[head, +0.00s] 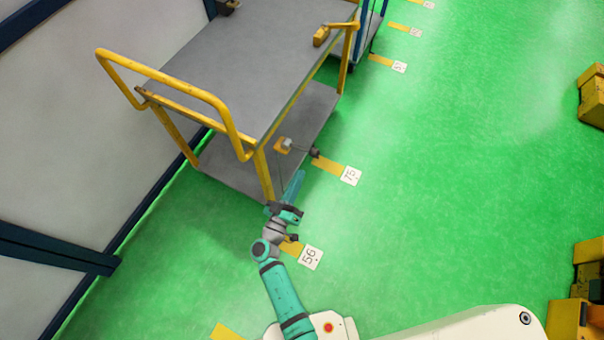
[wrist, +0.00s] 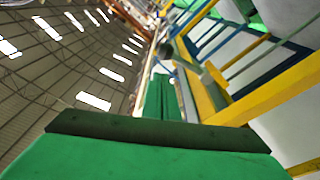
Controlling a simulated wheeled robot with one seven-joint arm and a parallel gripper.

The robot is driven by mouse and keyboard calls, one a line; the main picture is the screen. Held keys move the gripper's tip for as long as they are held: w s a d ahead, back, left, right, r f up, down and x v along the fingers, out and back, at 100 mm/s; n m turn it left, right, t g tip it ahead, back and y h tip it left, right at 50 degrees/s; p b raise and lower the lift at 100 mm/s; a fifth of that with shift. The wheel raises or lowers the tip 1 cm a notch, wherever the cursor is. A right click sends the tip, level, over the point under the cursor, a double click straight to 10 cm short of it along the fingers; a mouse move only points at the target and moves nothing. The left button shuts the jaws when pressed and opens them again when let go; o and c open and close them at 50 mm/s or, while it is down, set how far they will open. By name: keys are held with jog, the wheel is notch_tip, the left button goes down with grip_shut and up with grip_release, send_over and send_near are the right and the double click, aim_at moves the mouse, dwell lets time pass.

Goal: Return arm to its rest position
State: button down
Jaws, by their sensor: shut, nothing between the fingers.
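My arm reaches up from my base at the bottom of the head view, over the green floor beside the yellow-framed cart. My gripper (head: 294,187) is a slim teal shape near the cart's front right leg, shut and empty. I cannot tell whether it touches the cart. In the wrist view the green gripper (wrist: 160,98) fills the lower middle, and the camera looks up toward the ceiling.
The cart (head: 240,75) has a grey top, a lower shelf and a yellow handle. A wall panel (head: 75,110) stands left. Yellow blocks (head: 591,95) stand at the right. Numbered floor tags, such as 75 (head: 350,176), line the floor. The floor between is open.

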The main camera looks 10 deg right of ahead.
jog(key=shift+w+a, duration=0.15)
dwell(0.3)
jog(key=s+d+f+n+g+y, duration=0.1)
jog(key=s+f+n+g+y, duration=0.2)
jog(key=s+f, duration=0.65)
jog(key=s+a+r+y, duration=0.1)
jog(key=s+a+y, duration=0.3)
jog(key=s, duration=0.6)
jog(key=s+a+r+y, duration=0.45)
jog(key=s+r, duration=0.35)
jog(key=r, duration=0.2)
jog(key=s+r+m+t, duration=0.2)
jog(key=s+r, duration=0.2)
jog(key=r, duration=1)
jog(key=shift+a+m+t, duration=0.35)
jog(key=shift+m+t, duration=0.05)
jog(key=shift+w, duration=0.1)
